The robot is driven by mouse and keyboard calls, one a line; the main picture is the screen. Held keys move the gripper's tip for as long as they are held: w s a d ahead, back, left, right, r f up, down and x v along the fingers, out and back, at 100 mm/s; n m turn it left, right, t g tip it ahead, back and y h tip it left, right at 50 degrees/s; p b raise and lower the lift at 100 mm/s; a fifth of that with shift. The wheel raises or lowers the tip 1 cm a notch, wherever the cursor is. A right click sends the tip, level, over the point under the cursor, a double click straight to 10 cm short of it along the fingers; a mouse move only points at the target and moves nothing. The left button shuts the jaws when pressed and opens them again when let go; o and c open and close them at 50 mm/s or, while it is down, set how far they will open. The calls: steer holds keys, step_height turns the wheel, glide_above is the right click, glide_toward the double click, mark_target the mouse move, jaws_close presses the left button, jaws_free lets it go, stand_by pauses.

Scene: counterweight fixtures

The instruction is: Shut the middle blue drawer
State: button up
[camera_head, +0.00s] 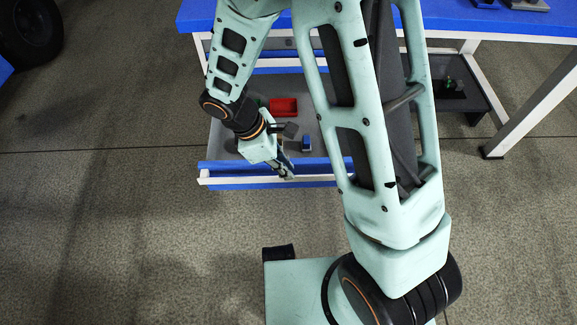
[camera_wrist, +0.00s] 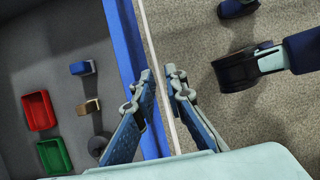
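A drawer with a blue front (camera_head: 222,168) is pulled out under the blue workbench. In the wrist view its blue front (camera_wrist: 124,40) runs down the picture, with a thin pale bar (camera_wrist: 149,30) along the outer side. My gripper (camera_wrist: 160,74) is at this front, with one finger on the drawer side of the bar and one on the floor side. The fingertips are close together but apart; whether they touch the bar is unclear. In the head view my gripper (camera_head: 288,174) reaches down at the drawer's front edge, and my arm hides the drawer's right part.
The drawer holds a red bin (camera_wrist: 39,110), a green bin (camera_wrist: 54,156), a blue item (camera_wrist: 82,68) and a tan item (camera_wrist: 88,107). The workbench top (camera_head: 470,20) overhangs above. A table leg (camera_head: 530,105) stands right. The floor (camera_head: 110,230) in front and left is clear.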

steer(key=p+v, duration=0.6)
steer(key=v, duration=0.2)
stand_by(0.5)
steer(key=shift+a+r, duration=0.1)
steer(key=shift+r, duration=0.1)
steer(key=shift+a+f, duration=0.1)
steer(key=shift+a, duration=0.1)
jaws_close()
steer(key=n+t+y+b, duration=0.3)
steer(key=n+y+b, duration=0.1)
steer(key=n, duration=1.4)
glide_toward(226, 181)
steer(key=s+r, duration=0.3)
steer(key=s, duration=0.3)
steer(key=shift+w+d+f+b, duration=0.15)
steer(key=shift+w+f+b, duration=0.8)
steer(key=shift+f, duration=0.55)
steer(key=shift+w+d+f+b, duration=0.2)
steer(key=shift+w+f+b, duration=0.5)
steer(key=shift+w+f, duration=0.65)
steer(key=shift+w+d+f+b, duration=0.15)
steer(key=shift+w+f+b, duration=0.7)
steer(key=shift+f, duration=0.8)
